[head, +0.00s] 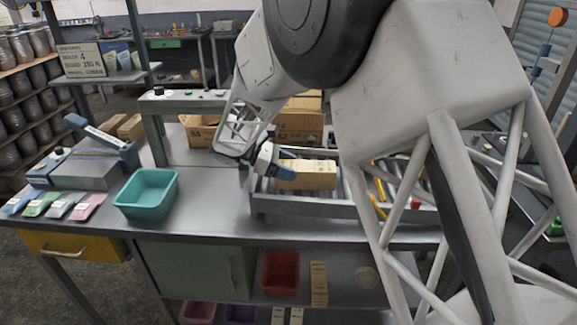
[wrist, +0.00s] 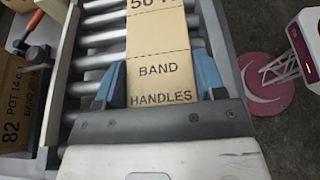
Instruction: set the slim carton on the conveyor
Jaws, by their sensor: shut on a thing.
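The slim carton (head: 306,174) is tan cardboard and sits at the conveyor in the head view. In the wrist view the carton (wrist: 160,60) shows the print "BAND HANDLES". My gripper (head: 285,170) has blue fingers, one on each side of the carton, and is shut on it. The fingers also show in the wrist view (wrist: 160,85). The grey roller conveyor (head: 300,207) lies under the carton, and its rollers (wrist: 103,40) show beside it. Whether the carton touches the rollers, I cannot tell.
A teal bin (head: 147,193) stands on the bench left of the conveyor. Cardboard boxes (head: 300,120) stand behind the conveyor. A larger carton (wrist: 18,105) lies left of the conveyor in the wrist view. A red bin (head: 280,273) is on the shelf below.

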